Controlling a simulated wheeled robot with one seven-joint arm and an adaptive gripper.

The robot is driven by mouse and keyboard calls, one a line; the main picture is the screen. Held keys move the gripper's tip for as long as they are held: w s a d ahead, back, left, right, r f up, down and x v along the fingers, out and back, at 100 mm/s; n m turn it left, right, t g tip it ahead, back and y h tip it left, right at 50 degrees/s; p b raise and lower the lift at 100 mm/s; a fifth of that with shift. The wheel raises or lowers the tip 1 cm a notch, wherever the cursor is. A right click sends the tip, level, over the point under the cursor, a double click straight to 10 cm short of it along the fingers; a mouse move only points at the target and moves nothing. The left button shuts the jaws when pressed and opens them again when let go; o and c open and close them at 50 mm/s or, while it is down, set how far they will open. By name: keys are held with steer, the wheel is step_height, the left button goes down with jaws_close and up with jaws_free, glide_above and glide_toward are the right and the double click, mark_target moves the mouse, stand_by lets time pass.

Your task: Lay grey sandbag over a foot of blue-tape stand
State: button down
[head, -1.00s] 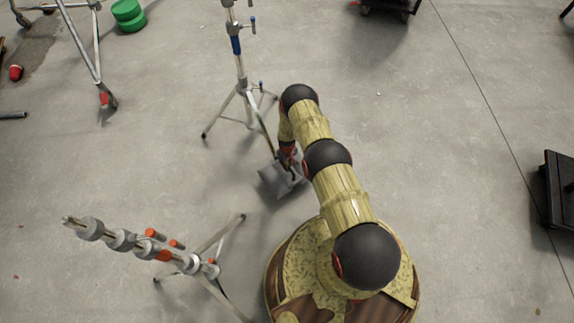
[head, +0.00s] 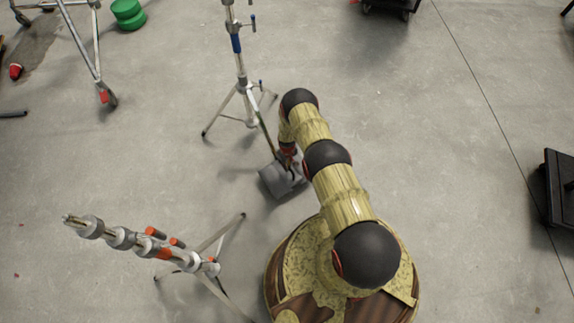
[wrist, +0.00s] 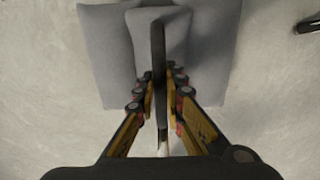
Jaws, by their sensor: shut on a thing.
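The grey sandbag (head: 275,184) is at my gripper, just left of my arm, close to the end of a leg of the blue-tape stand (head: 236,45). In the wrist view the sandbag (wrist: 103,55) shows wide grey lobes on either side of a dark strap. My gripper (wrist: 160,85) is shut on this strap, above the bag. A leg of the blue-tape stand runs down toward the bag in the head view, and its end is hidden there. I cannot tell whether the bag touches the floor or rests on the foot.
A second stand with orange parts (head: 160,253) is at the lower left, its legs near the sandbag. Green round items (head: 128,14) and another metal stand (head: 85,50) are at the upper left. A dark cart (head: 560,190) is at the right edge. The floor right of my arm is clear.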

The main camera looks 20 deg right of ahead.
steer(key=shift+w+f, duration=0.1)
steer(key=shift+w, duration=0.15)
steer(key=c, duration=1.8)
jaws_free()
steer(key=shift+s+f, duration=0.3)
steer(key=shift+s, duration=0.15)
steer(key=shift+w+r, duration=0.1)
steer(key=shift+r, duration=0.1)
step_height(320, 180, up, 12)
steer(key=shift+w, duration=0.15)
steer(key=shift+f, duration=0.1)
